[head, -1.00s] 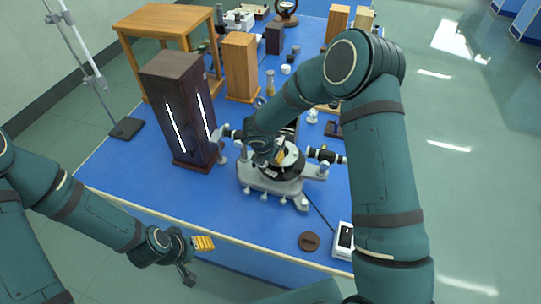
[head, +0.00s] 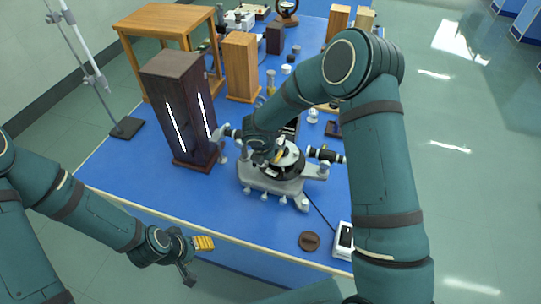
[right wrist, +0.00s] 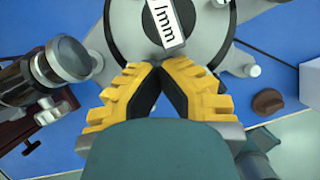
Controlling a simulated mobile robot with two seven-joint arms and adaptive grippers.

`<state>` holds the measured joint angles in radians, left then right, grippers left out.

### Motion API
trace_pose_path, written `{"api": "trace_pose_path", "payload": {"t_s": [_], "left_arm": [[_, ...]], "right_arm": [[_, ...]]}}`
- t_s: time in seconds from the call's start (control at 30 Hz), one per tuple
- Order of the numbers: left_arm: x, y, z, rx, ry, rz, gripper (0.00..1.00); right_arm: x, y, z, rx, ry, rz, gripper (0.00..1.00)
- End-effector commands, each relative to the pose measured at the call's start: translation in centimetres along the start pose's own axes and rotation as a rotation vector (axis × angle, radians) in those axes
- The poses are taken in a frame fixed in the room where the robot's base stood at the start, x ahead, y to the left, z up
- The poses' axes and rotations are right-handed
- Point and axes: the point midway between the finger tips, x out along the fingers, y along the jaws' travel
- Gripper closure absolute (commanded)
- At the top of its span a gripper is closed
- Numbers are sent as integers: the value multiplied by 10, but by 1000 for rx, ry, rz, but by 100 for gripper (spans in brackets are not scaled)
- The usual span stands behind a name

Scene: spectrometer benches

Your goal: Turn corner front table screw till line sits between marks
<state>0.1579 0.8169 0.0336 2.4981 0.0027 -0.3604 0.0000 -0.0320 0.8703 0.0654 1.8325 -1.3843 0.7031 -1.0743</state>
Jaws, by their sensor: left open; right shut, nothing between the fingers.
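The spectrometer (head: 272,183) stands near the front edge of the blue bench, partly covered by my right arm. The front table screw, the line and the marks cannot be made out. My left gripper (head: 200,260) is open and empty, in front of the bench edge.
A dark wooden lamp box (head: 180,110) with two bright slits stands left of the spectrometer. A brown disc (head: 309,241) and a white switch box (head: 343,238) lie at the front right. The blue bench (head: 130,175) is clear at the front left.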

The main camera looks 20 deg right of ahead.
Motion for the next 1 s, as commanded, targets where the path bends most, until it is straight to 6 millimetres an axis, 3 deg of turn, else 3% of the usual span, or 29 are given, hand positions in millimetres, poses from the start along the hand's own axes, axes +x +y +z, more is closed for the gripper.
{"api": "trace_pose_path", "payload": {"t_s": [0.37, 1.0], "left_arm": [[10, -4, 1, 0, 0, -1, 46], [30, -10, 4, 0, 1, -6, 46]], "right_arm": [[2, 1, 2, 164, -5, -68, 100], [2, 3, 4, 713, -5, -295, 100]]}}
